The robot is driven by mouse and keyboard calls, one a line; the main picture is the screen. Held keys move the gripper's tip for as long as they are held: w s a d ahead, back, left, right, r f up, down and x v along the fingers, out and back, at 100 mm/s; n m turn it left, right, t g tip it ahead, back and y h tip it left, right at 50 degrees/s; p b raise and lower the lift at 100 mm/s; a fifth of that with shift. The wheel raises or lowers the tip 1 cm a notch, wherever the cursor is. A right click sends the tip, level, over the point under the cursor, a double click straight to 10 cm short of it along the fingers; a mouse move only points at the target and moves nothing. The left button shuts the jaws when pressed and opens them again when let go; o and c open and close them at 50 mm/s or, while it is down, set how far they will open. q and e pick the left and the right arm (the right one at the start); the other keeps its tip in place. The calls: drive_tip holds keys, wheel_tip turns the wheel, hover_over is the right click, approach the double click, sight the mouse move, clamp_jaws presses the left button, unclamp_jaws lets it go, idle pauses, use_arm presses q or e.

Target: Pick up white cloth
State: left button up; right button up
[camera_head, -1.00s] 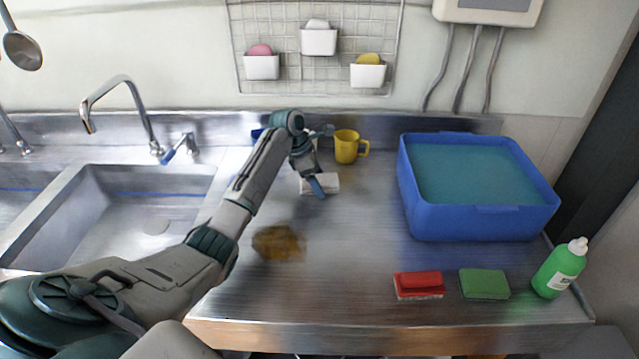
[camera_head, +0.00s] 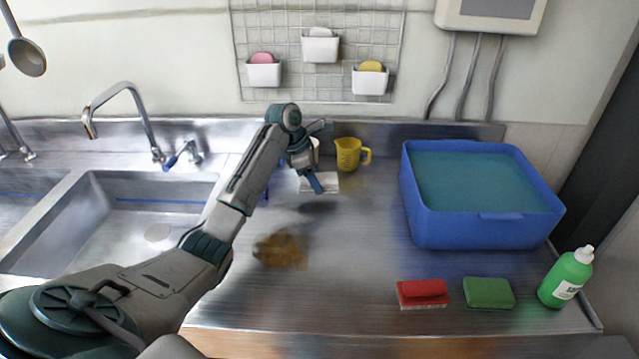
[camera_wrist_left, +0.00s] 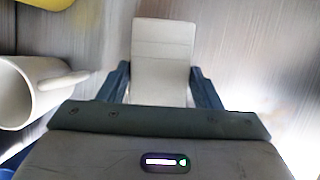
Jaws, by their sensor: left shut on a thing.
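The white cloth (camera_head: 333,184) is a small, folded, flat piece near the back of the steel counter in the head view. In the left wrist view the cloth (camera_wrist_left: 163,52) sticks out from between the two fingers. My left gripper (camera_head: 318,184) is shut on it; its fingers also flank the cloth in the wrist view (camera_wrist_left: 161,90). A dark shadow on the counter below suggests the cloth is held a little above it. Part of the cloth is hidden behind the fingers. My right gripper is not in view.
A yellow cup (camera_head: 348,155) stands just behind the cloth; a white mug (camera_wrist_left: 22,92) is close beside the gripper. A brown stain (camera_head: 278,248) marks the counter.

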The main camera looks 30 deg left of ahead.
use_arm(q)
drive_tip(key=s, duration=0.4)
drive_tip(key=s+a+r+b, duration=0.1)
drive_tip(key=s, duration=0.4)
drive_tip(key=s+a, duration=0.1)
drive_tip(key=s, duration=0.4)
drive_tip(key=shift+s+a+r+b, duration=0.15)
drive_tip(key=shift+s+a+b, duration=0.05)
drive_tip(key=shift+b, duration=0.1)
drive_tip(key=o, duration=0.4)
drive_tip(key=c, duration=0.3)
